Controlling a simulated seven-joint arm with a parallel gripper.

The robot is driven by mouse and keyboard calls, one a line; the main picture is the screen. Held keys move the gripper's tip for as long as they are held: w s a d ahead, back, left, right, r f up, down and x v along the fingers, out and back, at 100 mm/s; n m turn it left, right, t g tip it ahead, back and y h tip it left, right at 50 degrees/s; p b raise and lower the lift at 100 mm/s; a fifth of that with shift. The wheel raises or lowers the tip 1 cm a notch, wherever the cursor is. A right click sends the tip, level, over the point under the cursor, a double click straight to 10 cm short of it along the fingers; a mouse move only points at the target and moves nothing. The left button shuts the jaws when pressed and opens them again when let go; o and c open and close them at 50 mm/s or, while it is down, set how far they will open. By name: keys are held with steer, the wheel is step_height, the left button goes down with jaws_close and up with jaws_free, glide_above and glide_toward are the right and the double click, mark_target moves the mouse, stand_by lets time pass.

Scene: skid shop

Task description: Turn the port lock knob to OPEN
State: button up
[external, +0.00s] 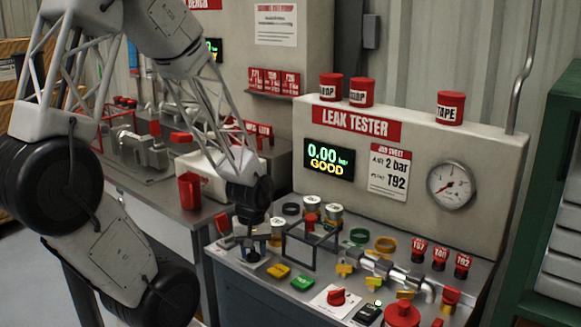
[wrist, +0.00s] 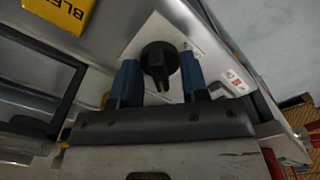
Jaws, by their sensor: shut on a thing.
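In the wrist view a black knob (wrist: 159,64) with a raised pointer bar sits on a white plate (wrist: 178,32). Red and white markings show at the plate's right, too small to read, so I cannot confirm it is the port lock knob. My gripper (wrist: 161,80) has its two blue fingers on either side of the knob and is shut on it. In the external view my gripper (external: 252,240) points down at the left front of the leak tester panel (external: 240,277), and the knob is mostly hidden by it.
A yellow button (external: 277,271) and a green button (external: 302,284) lie just right of my gripper. A dark square frame (external: 299,265) stands close by. A red knob (external: 337,297) on a white plate is further right. The display (external: 329,160) reads 0.00 GOOD.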

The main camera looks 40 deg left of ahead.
steer(key=shift+n, duration=1.5)
steer(key=shift+o, duration=1.4)
steer(key=shift+r, duration=0.15)
steer(key=shift+r, duration=3.6)
